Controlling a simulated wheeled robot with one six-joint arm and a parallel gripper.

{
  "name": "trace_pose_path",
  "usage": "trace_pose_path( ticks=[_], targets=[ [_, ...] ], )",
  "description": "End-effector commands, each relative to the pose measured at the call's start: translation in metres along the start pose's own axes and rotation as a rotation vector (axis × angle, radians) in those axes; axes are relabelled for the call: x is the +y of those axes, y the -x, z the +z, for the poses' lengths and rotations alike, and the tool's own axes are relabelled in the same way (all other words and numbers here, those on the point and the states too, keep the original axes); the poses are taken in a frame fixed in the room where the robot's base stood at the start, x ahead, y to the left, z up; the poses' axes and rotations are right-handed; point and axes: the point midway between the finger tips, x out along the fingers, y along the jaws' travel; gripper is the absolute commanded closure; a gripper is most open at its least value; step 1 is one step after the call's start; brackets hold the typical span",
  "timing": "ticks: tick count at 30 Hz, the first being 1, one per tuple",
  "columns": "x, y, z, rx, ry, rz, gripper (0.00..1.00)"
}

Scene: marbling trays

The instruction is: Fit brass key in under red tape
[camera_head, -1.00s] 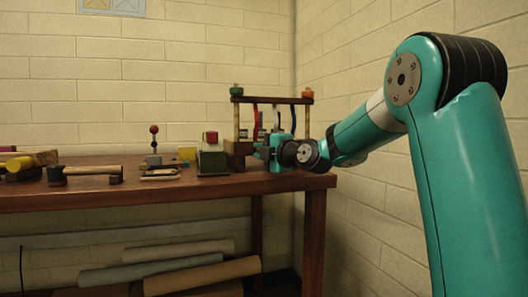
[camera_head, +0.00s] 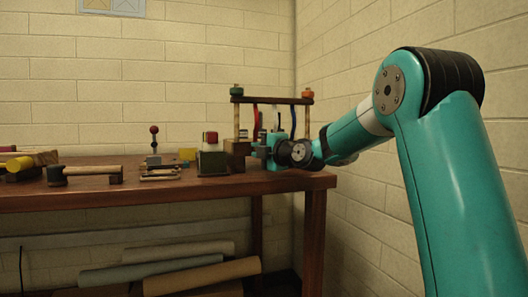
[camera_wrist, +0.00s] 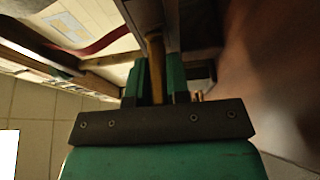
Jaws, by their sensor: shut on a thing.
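My gripper (camera_wrist: 154,78) is shut on the brass key (camera_wrist: 156,60), a narrow yellowish bar between the two teal fingers in the wrist view. The key's far end runs up against or into a dark wooden part; I cannot tell which. The red tape (camera_wrist: 108,40) curves at the upper left of the wrist view, apart from the key. In the head view the red tape (camera_head: 256,116) hangs from the left part of a wooden rack's top bar (camera_head: 272,100). My gripper (camera_head: 258,151) is low at the front of this rack, and the key is hidden there.
A brown wooden block (camera_head: 237,148) stands left of my gripper. A dark block with a red and yellow top (camera_head: 211,155) is further left. A mallet (camera_head: 85,173) lies on the bench (camera_head: 150,195). The right wall is close to my arm.

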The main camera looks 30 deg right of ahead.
Motion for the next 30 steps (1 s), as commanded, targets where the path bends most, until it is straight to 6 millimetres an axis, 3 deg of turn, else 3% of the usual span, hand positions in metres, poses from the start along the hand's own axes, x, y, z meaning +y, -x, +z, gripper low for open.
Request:
trace_pose_path(
  ticks=[8,9,12,23,30],
  targets=[
    [0.001,-0.003,0.001,0.0,0.001,0.001,1.0],
    [0.001,-0.003,0.001,0.0,0.001,0.001,0.77],
    [0.001,-0.003,0.001,0.0,0.001,0.001,0.54],
    [0.0,0.003,0.001,-0.001,0.0,0.0,0.54],
    [0.001,0.046,0.003,-0.006,0.001,0.001,0.54]
  ],
)
